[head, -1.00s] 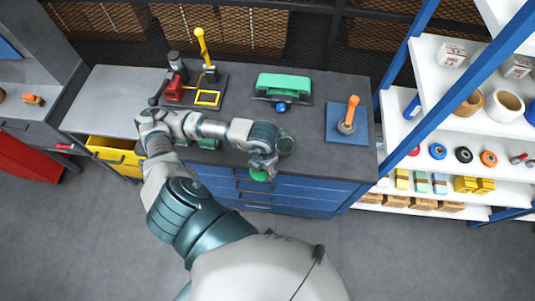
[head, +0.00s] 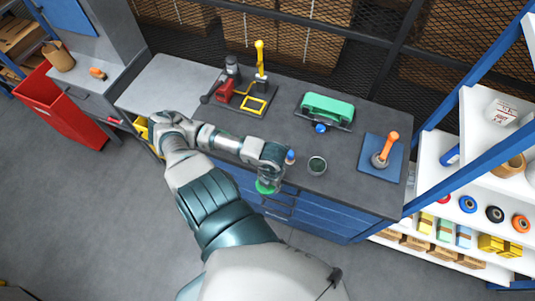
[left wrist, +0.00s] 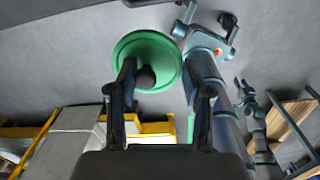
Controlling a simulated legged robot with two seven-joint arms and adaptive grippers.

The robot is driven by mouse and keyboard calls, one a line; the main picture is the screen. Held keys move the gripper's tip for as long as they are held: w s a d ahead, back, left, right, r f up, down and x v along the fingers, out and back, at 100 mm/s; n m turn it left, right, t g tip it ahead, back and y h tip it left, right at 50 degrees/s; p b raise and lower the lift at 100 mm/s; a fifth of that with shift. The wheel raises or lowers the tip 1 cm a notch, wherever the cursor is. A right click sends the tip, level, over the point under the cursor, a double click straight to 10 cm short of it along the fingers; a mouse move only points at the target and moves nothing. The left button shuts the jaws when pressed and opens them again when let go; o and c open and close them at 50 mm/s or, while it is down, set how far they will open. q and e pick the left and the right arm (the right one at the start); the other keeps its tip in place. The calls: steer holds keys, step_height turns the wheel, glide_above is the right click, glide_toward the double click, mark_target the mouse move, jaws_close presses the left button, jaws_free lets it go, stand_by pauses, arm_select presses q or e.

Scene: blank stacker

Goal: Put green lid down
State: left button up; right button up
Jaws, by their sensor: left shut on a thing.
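My left gripper (head: 268,177) is at the front edge of the dark workbench, shut on the green lid (head: 265,187). The lid hangs at the gripper's lower end, in front of the blue drawers. In the left wrist view the lid (left wrist: 158,47) is a round green disc with a dark knob (left wrist: 145,77) between the fingers (left wrist: 163,85).
On the dark bench top (head: 235,135) are a red and yellow press (head: 247,95), a green-topped device (head: 327,107) and an orange-handled tool on a blue plate (head: 385,150). Shelves (head: 450,185) stand at right.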

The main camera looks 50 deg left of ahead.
arm_select(q)
steer(key=w+a+b, duration=0.1)
steer(key=b, duration=0.1)
steer(key=w+a+f+b, duration=0.1)
steer(key=b, duration=0.1)
steer(key=a+b, duration=0.1)
steer(key=b, duration=0.1)
steer(key=shift+w+a+f, duration=0.2)
steer(key=shift+w+a, duration=0.2)
steer(key=w+a, duration=0.4)
steer(key=a, duration=0.1)
steer(key=w+a, duration=0.2)
steer(key=a, duration=0.1)
steer(key=shift+f+p, duration=0.1)
steer(key=shift+p, duration=0.3)
steer(key=shift+f, duration=1.75)
steer(key=o, duration=1.2)
